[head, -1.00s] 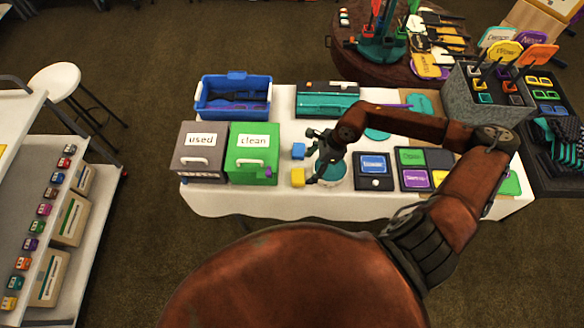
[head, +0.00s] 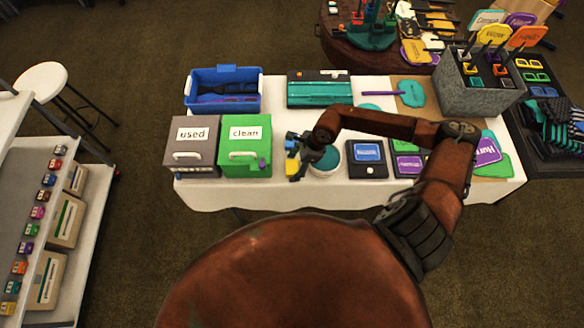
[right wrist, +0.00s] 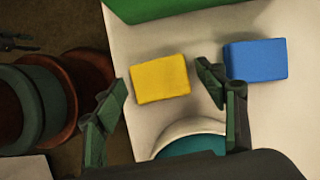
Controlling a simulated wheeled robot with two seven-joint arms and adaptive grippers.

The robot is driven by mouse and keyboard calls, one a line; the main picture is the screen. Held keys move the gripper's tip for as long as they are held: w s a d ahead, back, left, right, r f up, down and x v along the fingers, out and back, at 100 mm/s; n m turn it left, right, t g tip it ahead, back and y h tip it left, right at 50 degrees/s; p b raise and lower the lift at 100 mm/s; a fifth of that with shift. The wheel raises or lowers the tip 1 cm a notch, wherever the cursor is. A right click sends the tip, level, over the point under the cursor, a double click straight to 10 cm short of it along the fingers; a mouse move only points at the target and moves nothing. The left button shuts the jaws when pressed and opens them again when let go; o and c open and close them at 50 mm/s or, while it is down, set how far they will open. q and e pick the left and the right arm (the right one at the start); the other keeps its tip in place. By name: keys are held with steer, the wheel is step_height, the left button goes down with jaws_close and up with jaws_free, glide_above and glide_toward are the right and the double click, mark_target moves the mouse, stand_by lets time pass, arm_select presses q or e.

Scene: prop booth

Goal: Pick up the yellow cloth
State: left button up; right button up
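The yellow cloth (right wrist: 160,79) is a small folded block lying on the white table. In the head view the yellow cloth (head: 291,168) is partly hidden by my right gripper (head: 299,158). In the right wrist view my right gripper (right wrist: 163,84) is open, with the yellow cloth between and just past its fingertips. Nothing is held, and I cannot tell whether the fingers touch it. A blue cloth (right wrist: 256,60) lies beside it, outside the right finger. My left gripper is not in view.
A white round tub with a teal inside (head: 326,168) stands right of the gripper, close under it in the wrist view. The green "clean" box (head: 246,160) and grey "used" box (head: 192,160) stand to the left. A black-framed blue card (head: 368,170) lies at right.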

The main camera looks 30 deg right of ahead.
mark_target(290, 167)
steer(key=c, duration=0.9)
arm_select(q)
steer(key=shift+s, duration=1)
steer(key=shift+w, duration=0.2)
arm_select(e)
steer(key=shift+r, duration=0.1)
steer(key=shift+r, duration=0.5)
steer(key=shift+v, duration=1.2)
arm_select(q)
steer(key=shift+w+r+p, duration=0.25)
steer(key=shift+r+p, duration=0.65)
steer(key=shift+p, duration=0.05)
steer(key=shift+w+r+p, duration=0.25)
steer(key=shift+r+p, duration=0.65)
arm_select(e)
steer(key=s+d+r, duration=0.8)
steer(key=s+r, duration=0.1)
steer(key=s, duration=0.1)
steer(key=shift+d+r, duration=0.35)
